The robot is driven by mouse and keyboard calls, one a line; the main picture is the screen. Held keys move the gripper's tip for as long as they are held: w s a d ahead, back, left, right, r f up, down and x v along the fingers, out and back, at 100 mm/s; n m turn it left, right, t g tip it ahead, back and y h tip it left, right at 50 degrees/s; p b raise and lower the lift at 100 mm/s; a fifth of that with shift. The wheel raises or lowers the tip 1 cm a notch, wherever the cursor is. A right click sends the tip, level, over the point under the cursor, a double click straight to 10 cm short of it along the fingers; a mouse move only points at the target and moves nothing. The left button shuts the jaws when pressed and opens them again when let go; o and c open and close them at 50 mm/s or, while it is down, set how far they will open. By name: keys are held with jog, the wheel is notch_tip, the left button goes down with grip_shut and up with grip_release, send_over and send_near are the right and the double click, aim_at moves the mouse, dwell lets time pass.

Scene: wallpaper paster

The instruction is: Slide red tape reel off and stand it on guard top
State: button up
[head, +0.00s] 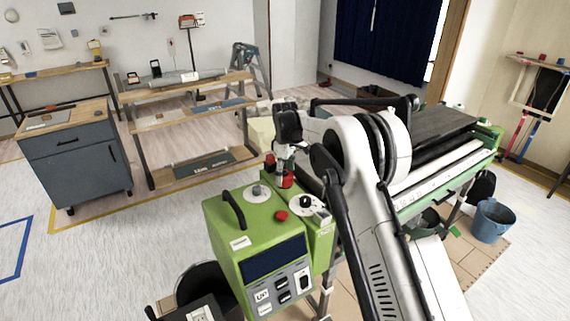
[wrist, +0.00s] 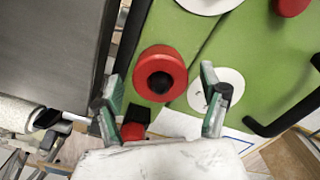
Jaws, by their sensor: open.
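The red tape reel (wrist: 145,66) shows in the wrist view as a thick red ring around a dark round centre. It lies flat at the left edge of the green machine top (wrist: 215,60). In the head view the red reel (head: 287,182) is partly hidden beneath my gripper. My gripper (head: 284,160) points down over it. In the wrist view my gripper (wrist: 160,103) is open, with one finger on each side of the reel's near side and nothing held. I cannot tell the height gap between fingertips and reel. Which green surface is the guard top is unclear.
The green control box (head: 247,222) has a black handle (head: 234,208), a grey knob and a red button (head: 281,215). A white disc (wrist: 228,88) lies right of the reel. A small red-topped black part (wrist: 132,130) is near the left finger. A blue bucket (head: 491,221) stands right.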

jog(key=shift+f, duration=0.7)
jog(key=shift+c, duration=0.3)
jog(key=c, duration=1.3)
jog(key=shift+r, duration=0.15)
jog(key=shift+r+p, duration=0.8)
jog(key=shift+r, duration=2.45)
jog(key=shift+r, duration=0.1)
jog(key=shift+r+p, duration=0.55)
jog(key=shift+r, duration=1.35)
